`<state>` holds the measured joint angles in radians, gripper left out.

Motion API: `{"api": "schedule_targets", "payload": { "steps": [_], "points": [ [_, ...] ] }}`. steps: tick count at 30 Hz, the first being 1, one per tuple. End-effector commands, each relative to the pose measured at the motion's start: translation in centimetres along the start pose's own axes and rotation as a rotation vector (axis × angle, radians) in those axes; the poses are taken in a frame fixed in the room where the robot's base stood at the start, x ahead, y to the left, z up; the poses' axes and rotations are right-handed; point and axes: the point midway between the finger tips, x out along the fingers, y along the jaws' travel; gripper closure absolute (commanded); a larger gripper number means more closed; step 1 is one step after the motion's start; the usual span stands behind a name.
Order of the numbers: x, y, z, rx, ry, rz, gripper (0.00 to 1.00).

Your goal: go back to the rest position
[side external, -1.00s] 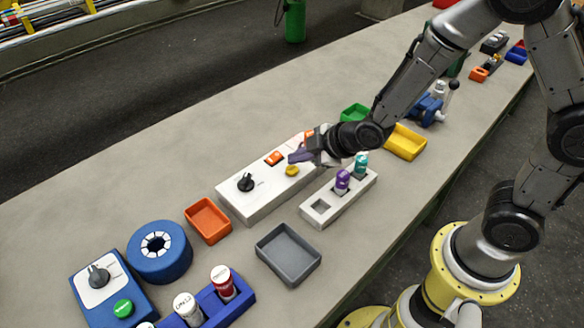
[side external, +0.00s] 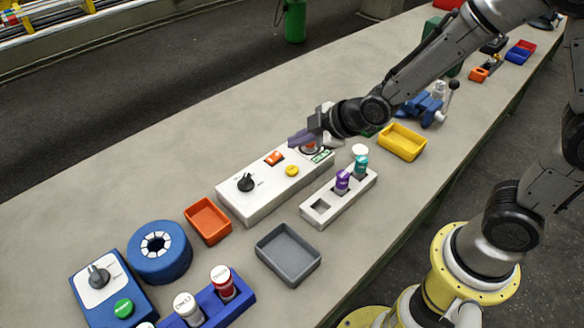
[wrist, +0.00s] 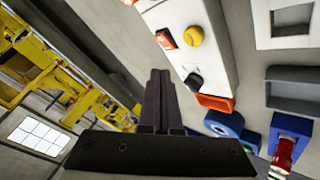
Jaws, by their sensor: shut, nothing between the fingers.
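My gripper (side external: 299,137) is shut and empty. In the side view it hangs in the air over the far right end of the white control box (side external: 240,204). The box carries a black knob (side external: 245,182), an orange switch (side external: 275,158) and a yellow button (side external: 292,170). In the wrist view my gripper's fingers (wrist: 160,80) are together, and the control box (wrist: 205,45) is to their right. The fingers touch nothing that I can see.
A white holder (side external: 322,208) with a purple (side external: 342,182) and a teal bottle (side external: 361,166) stands nearby. An orange tray (side external: 208,221), a grey tray (side external: 288,255), a yellow tray (side external: 403,142) and a blue ring (side external: 159,251) lie around. The table's far left is clear.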

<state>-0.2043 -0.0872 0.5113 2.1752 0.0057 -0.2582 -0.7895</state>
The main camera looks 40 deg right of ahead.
Motion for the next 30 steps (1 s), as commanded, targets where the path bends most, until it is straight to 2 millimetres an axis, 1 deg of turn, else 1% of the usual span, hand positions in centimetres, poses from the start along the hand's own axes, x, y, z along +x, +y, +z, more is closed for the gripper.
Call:
{"api": "schedule_targets", "payload": {
  "steps": [14, 17, 20, 21, 22, 23, 24, 26, 27, 29, 30],
  "points": [
    [0.0, 0.0, 0.1, 0.002, -0.001, 0.001, 1.0],
    [-0.8, 1.4, -0.3, 0.012, 0.016, 0.033, 1.0],
    [-3.4, 4.2, -1.8, 0.027, 0.065, 0.109, 1.0],
    [-5.2, 5.7, -2.3, 0.038, 0.085, 0.146, 1.0],
    [-6.8, 6.6, -2.6, 0.052, 0.096, 0.169, 1.0],
    [-8.5, 7.3, -2.6, 0.074, 0.101, 0.186, 1.0],
    [-10.8, 7.9, -2.5, 0.114, 0.102, 0.201, 1.0],
    [-14.0, 8.2, -1.9, 0.189, 0.092, 0.208, 1.0],
    [-16.1, 8.0, -1.3, 0.247, 0.081, 0.207, 1.0],
    [-19.0, 7.2, 0.0, 0.341, 0.056, 0.197, 1.0],
    [-20.6, 6.4, 0.8, 0.404, 0.034, 0.185, 1.0]
  ]
}}
